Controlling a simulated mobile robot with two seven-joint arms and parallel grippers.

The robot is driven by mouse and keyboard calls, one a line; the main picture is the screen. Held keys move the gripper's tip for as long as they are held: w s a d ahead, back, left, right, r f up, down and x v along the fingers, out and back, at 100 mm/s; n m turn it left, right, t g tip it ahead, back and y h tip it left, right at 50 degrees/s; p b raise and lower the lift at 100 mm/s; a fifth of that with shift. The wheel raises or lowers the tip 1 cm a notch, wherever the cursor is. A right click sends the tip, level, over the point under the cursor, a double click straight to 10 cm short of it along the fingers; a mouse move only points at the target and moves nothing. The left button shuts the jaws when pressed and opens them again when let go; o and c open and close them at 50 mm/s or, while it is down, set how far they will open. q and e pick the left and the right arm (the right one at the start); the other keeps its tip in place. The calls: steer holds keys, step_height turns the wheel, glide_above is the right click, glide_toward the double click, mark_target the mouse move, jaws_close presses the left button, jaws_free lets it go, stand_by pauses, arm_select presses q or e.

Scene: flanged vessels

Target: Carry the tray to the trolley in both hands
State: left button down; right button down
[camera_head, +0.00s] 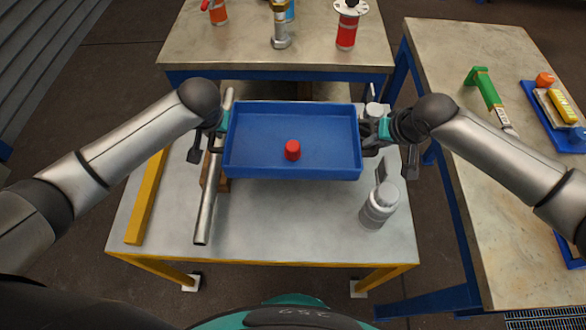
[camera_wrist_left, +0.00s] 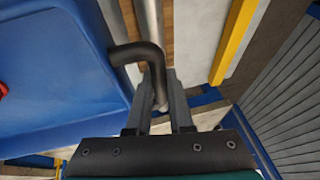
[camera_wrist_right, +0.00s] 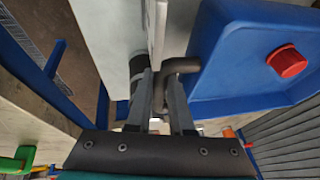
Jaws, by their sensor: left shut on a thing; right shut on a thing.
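The blue tray (camera_head: 260,165) is a shallow rectangular tray held level above the grey table between my arms; a red cap-like piece (camera_head: 292,150) stands in it. My left gripper (camera_head: 213,130) is shut on the dark handle at the tray's left end; the handle also shows in the left wrist view (camera_wrist_left: 135,52). My right gripper (camera_head: 377,133) is shut on the handle at the right end, seen in the right wrist view (camera_wrist_right: 180,66). The red piece also shows there (camera_wrist_right: 286,61). I cannot tell which table or stand is the trolley.
The grey table (camera_head: 290,225) under the tray holds a metal pipe (camera_head: 205,210), a yellow bar (camera_head: 147,200) and a grey bottle (camera_head: 379,207). A back table (camera_head: 240,50) carries fittings. A right table (camera_head: 470,140) carries a green-handled tool (camera_head: 484,85) and a small blue tray.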

arm_select(q)
steer(key=shift+a+f+b, duration=0.15)
steer(key=shift+f+b, duration=0.2)
steer(key=shift+f, duration=0.1)
arm_select(e)
steer(key=shift+d+f, duration=0.2)
steer(key=shift+f, duration=0.3)
arm_select(q)
steer(key=c, duration=1.2)
jaws_free()
arm_select(e)
steer(key=c, duration=1.2)
jaws_free()
arm_select(q)
steer(key=o, duration=0.4)
arm_select(e)
steer(key=o, duration=0.4)
steer(key=shift+a, duration=0.15)
arm_select(q)
steer(key=shift+r, duration=0.15)
arm_select(e)
steer(key=shift+r, duration=0.1)
steer(key=shift+s+r, duration=0.15)
steer(key=shift+r, duration=0.2)
arm_select(q)
steer(key=v, duration=1.2)
arm_select(e)
steer(key=v, duration=1.1)
